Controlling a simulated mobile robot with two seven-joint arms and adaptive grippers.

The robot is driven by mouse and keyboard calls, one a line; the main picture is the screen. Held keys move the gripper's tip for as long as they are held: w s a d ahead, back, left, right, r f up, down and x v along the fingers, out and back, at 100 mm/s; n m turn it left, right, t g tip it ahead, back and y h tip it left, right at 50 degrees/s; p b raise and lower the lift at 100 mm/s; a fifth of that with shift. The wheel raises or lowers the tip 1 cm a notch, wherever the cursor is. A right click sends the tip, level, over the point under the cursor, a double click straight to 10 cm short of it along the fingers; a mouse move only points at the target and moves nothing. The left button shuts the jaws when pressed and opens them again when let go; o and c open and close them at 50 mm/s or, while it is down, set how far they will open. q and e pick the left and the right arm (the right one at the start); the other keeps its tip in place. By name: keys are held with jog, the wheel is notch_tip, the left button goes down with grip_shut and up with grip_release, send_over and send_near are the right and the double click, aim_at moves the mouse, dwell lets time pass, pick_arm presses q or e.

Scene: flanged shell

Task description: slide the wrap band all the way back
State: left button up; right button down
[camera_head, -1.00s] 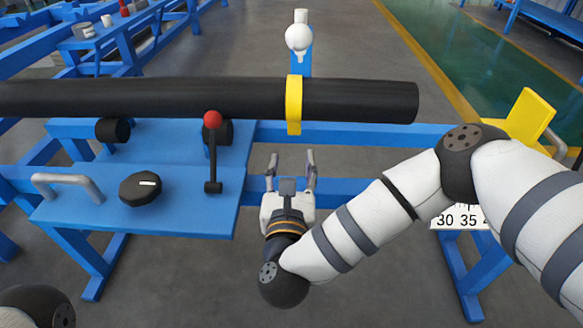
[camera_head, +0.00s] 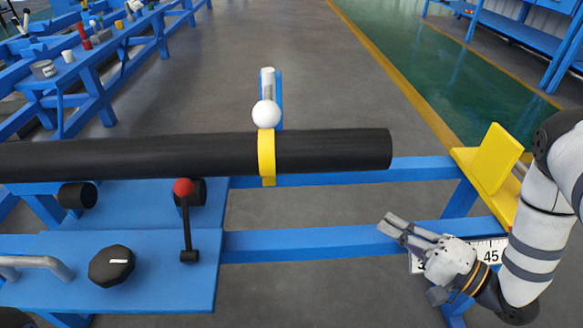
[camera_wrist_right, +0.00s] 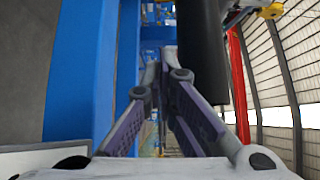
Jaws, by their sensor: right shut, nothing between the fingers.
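The wrap band is a yellow ring (camera_head: 267,158) around the long black pipe (camera_head: 130,155), some way in from the pipe's right end. My right gripper (camera_head: 389,224) is shut and empty, in front of and below the pipe's right end. It is well to the right of the band and does not touch it. In the right wrist view, the purple-grey fingers (camera_wrist_right: 163,62) are closed together, with the black pipe (camera_wrist_right: 202,50) to their right. The band cannot be made out there. My left gripper is not in view.
A white ball (camera_head: 266,114) on a blue post stands behind the band. A red-knobbed lever (camera_head: 184,188) and black dial (camera_head: 111,265) are on the blue bench (camera_head: 60,290) at left. A yellow plate (camera_head: 495,160) and number scale (camera_head: 490,251) are at right. Blue rails run below the pipe.

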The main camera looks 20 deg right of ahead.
aim_at(269, 184)
jog(key=a+b+x, duration=0.1)
jog(key=x, duration=1)
jog(key=s+a+b+x, duration=0.1)
jog(key=a+x, duration=0.1)
jog(key=x, duration=0.9)
jog(key=shift+s+f+b, duration=0.2)
jog(key=shift+b, duration=0.1)
jog(key=shift+w+a, duration=0.25)
jog(key=shift+a, duration=0.6)
jog(key=shift+w+a, duration=0.2)
jog(key=shift+a, duration=0.7)
jog(key=shift+w+a, duration=0.25)
jog(key=shift+a, duration=0.6)
